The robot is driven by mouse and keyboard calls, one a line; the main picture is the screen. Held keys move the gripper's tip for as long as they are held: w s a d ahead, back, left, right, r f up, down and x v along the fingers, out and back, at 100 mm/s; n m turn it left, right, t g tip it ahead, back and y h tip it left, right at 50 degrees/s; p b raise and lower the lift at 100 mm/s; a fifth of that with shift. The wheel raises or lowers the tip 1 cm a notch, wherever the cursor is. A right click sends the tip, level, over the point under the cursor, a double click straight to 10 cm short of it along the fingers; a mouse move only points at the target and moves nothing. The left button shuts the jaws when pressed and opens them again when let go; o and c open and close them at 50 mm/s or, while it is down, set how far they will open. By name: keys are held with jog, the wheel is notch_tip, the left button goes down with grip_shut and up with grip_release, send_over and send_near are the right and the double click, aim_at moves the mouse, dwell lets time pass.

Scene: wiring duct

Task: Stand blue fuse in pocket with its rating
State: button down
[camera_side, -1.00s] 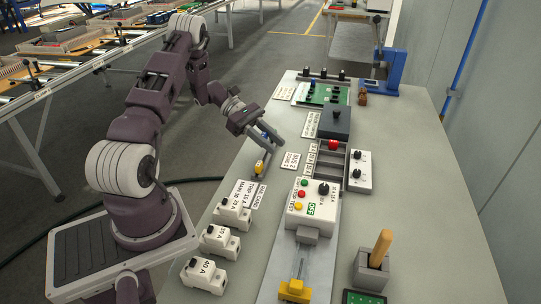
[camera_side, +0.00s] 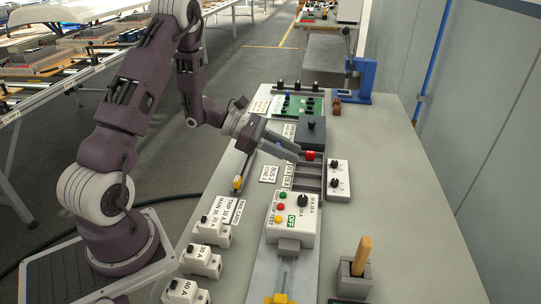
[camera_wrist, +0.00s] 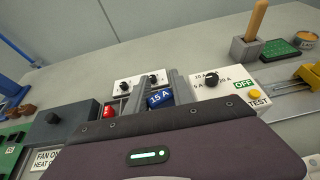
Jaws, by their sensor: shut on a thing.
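My gripper (camera_side: 291,152) is shut on the blue fuse (camera_wrist: 160,98), which shows "15 A" between the fingers in the wrist view. In the side view the fingers hide the fuse. The gripper is above the left edge of the grey pocket tray (camera_side: 308,184), close to the red fuse (camera_side: 310,155) at the tray's far end. The nearer pockets look empty. Rating labels (camera_side: 287,183) stand along the tray's left side, too small to read. The red fuse also shows left of the fingers in the wrist view (camera_wrist: 109,111). I cannot tell the height above the tray.
A yellow fuse (camera_side: 238,183) stands on a strip at the left. A dark box (camera_side: 311,130) is just beyond the tray, a white knob box (camera_side: 340,180) to its right, and a white test box (camera_side: 292,218) nearer. The table's right side is mostly clear.

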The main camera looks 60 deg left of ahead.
jog(key=w+a+f+n+t+y, duration=0.1)
jog(key=w+a+n+t+y, duration=0.2)
jog(key=a, duration=0.9)
jog(key=w+a+f+n+y, duration=0.2)
jog(key=w+a, duration=0.3)
jog(key=a, duration=0.8)
notch_tip(320, 180, down, 9)
jog(key=shift+s+r, duration=0.1)
jog(key=shift+s, duration=0.05)
jog(key=shift+f, duration=0.25)
jog(key=c, duration=1.1)
grip_release()
jog(key=shift+f, duration=0.1)
